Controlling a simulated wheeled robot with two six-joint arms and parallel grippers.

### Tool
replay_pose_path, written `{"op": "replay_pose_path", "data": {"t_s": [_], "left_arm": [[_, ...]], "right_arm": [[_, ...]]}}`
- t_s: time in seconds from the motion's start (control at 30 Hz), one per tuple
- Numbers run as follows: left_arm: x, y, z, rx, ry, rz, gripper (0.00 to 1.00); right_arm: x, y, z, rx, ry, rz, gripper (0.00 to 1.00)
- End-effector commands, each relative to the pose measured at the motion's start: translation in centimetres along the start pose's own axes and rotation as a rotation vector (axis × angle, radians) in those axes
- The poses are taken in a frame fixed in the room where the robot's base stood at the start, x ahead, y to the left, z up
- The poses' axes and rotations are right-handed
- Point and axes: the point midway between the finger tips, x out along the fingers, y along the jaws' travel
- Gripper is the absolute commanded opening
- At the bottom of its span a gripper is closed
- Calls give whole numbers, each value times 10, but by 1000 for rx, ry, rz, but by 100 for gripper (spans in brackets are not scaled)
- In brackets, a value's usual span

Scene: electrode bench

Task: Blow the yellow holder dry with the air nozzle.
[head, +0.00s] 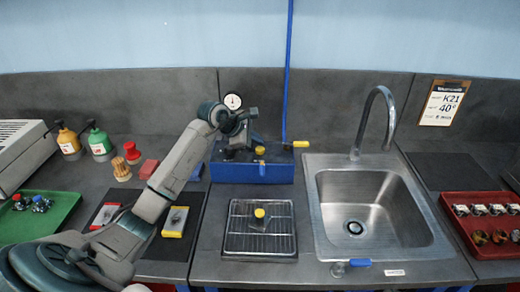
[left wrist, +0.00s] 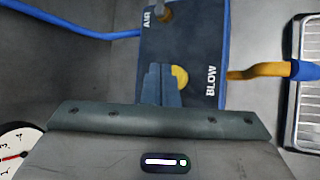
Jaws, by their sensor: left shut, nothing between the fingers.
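The yellow holder (head: 259,213) is a small piece standing on the wire drip rack (head: 232,244) at the front middle of the bench. Behind the rack sits the blue air box (head: 226,170), marked AIR and BLOW in the left wrist view (left wrist: 208,30). A yellow spout with a blue tip (head: 262,169) sticks out of its front toward the rack; it also shows in the left wrist view (left wrist: 262,70). My left gripper (head: 238,148) is shut and empty over the box, beside a round yellow button (left wrist: 180,77) that it partly hides. I cannot tell whether they touch. My right gripper is out of view.
A steel sink (head: 365,215) with a tall tap (head: 385,95) lies right of the rack. A pressure gauge (head: 232,101) and a blue pipe (head: 287,70) rise behind the box. Spray bottles, a green tray (head: 68,205) and a red tray (head: 460,205) stand at the sides.

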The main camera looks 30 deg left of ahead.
Motion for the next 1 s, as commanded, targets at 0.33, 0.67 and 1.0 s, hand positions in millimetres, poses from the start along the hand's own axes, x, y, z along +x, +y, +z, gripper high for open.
{"op": "replay_pose_path", "data": {"t_s": [0.33,0.67,1.0], "left_arm": [[0,0,0,0,0,0,0],[0,0,0,0,0,0,0],[6,-4,-4,0,0,0,0]], "right_arm": [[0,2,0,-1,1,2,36],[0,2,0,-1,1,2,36],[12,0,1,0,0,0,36]]}}
